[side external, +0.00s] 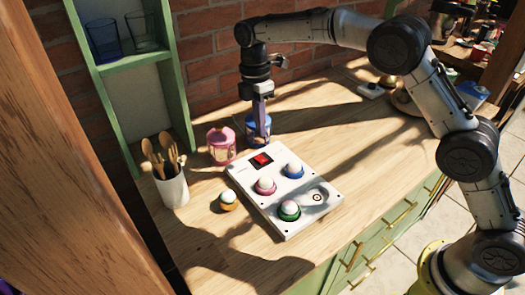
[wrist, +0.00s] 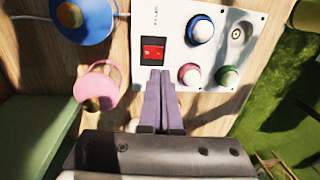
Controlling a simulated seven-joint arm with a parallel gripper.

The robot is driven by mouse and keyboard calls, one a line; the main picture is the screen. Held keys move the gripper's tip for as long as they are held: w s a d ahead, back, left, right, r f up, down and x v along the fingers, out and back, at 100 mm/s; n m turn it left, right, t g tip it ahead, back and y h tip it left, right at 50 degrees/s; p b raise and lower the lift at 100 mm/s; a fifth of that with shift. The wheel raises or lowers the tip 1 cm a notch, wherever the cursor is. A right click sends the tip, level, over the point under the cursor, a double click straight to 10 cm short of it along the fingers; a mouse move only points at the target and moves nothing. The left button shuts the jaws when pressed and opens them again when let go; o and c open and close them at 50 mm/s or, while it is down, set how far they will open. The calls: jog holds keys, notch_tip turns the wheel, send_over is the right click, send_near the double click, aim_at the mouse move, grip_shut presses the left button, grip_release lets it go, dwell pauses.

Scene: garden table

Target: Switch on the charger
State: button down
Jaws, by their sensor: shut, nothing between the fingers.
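The charger is a white panel (side external: 293,217) flat on the wooden table, also in the wrist view (wrist: 181,17). It has a red rocker switch in a black frame (side external: 262,160), seen in the wrist view (wrist: 153,51). Domed knobs with white tops sit on it: blue (side external: 294,170), pink (side external: 265,185) and green (side external: 289,210). One round socket (side external: 317,197) is empty. My gripper (side external: 263,137) points down, shut and empty, above the panel's back edge. In the wrist view its fingertips (wrist: 160,73) appear just beside the switch. I cannot tell whether they touch it.
A pink-lidded jar (side external: 221,144) and a blue jar (side external: 251,130) stand behind the panel. A yellow-based dome (side external: 228,201) lies left of it. A white cup of wooden utensils (side external: 171,183) stands farther left. The table's right side is mostly clear.

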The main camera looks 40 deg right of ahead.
aim_at(261, 159)
jog(key=f, duration=0.5)
jog(key=s+f, duration=0.1)
jog(key=f, duration=0.2)
jog(key=shift+f, duration=0.15)
jog(key=shift+f, duration=0.1)
jog(key=shift+s+f, duration=0.25)
jog(key=shift+f, duration=0.2)
jog(key=shift+w, duration=0.85)
jog(key=shift+r, duration=0.2)
